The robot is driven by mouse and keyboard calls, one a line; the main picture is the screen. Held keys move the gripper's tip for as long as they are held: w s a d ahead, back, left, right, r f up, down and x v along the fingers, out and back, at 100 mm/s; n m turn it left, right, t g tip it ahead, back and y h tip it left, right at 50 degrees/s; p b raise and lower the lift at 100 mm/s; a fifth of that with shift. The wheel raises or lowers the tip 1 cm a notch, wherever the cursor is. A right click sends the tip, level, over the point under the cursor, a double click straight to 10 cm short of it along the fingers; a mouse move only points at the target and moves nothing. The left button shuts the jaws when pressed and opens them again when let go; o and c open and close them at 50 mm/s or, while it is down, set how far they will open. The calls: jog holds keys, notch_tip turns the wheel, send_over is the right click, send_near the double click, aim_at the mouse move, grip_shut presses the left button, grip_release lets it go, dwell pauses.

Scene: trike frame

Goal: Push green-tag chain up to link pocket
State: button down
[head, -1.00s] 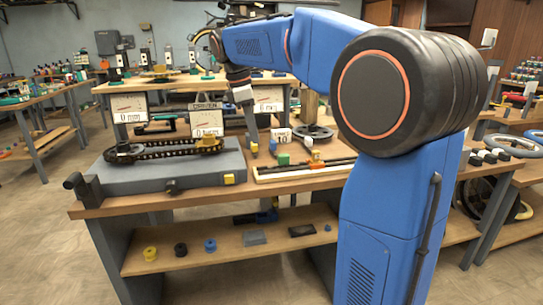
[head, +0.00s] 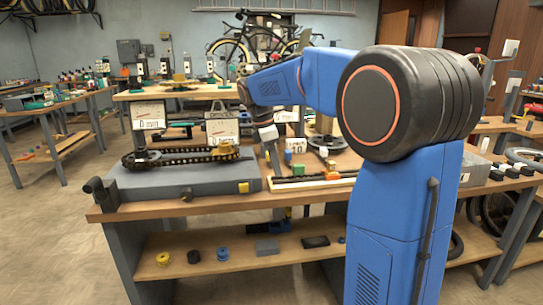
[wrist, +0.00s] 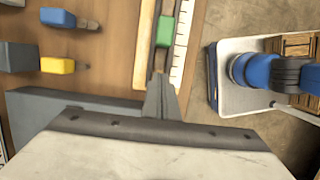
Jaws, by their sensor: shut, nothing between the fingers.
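The green tag (head: 298,170) sits on a dark chain strip lying along a pale, ruler-marked tray (head: 312,183) on the bench. In the wrist view the green tag (wrist: 165,31) lies ahead of my fingertips, with the dark chain (wrist: 152,55) beside and below it. My gripper (head: 276,162) is shut and empty, low over the bench just left of the green tag. In the wrist view its closed fingers (wrist: 161,92) point at the chain strip, apart from the tag. I cannot make out the link pocket.
A grey plate (head: 190,180) with a long chain loop (head: 180,157) stands left. An orange tag (head: 332,176) is right of the green one. Yellow (wrist: 57,65) and blue (wrist: 57,17) blocks lie left of the tray in the wrist view.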

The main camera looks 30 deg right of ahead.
aim_at(301, 165)
jog(key=shift+s+d+r, duration=0.1)
jog(key=shift+s+d, duration=0.15)
jog(key=shift+d, duration=0.6)
jog(key=shift+s+d+r, duration=0.1)
jog(key=shift+s+d, duration=0.1)
jog(key=shift+d, duration=0.6)
jog(key=shift+s+d, duration=0.2)
jog(key=shift+d, duration=0.55)
jog(key=shift+s+d, duration=0.25)
jog(key=shift+d, duration=0.45)
jog(key=shift+s+d, duration=0.2)
jog(key=shift+d, duration=0.55)
jog(key=a, duration=0.2)
jog(key=w+a, duration=0.1)
jog(key=a, duration=0.1)
jog(key=shift+w+a, duration=0.15)
jog(key=v, duration=1)
jog(key=s+a+f+m+t+y, duration=0.1)
jog(key=s+f+m, duration=0.4)
jog(key=s, duration=0.5)
jog(key=s+a+f+m+t, duration=0.2)
jog(key=s+a+f+m, duration=0.3)
jog(key=s+f, duration=0.4)
jog(key=s+a+f+m+t+y, duration=0.1)
jog(key=s+a+f+m, duration=0.3)
jog(key=s, duration=0.9)
notch_tip(301, 165, down, 4)
jog(key=shift+a+r+m+t+y, duration=0.2)
jog(key=shift+m+t+y, duration=0.15)
jog(key=shift+t, duration=0.45)
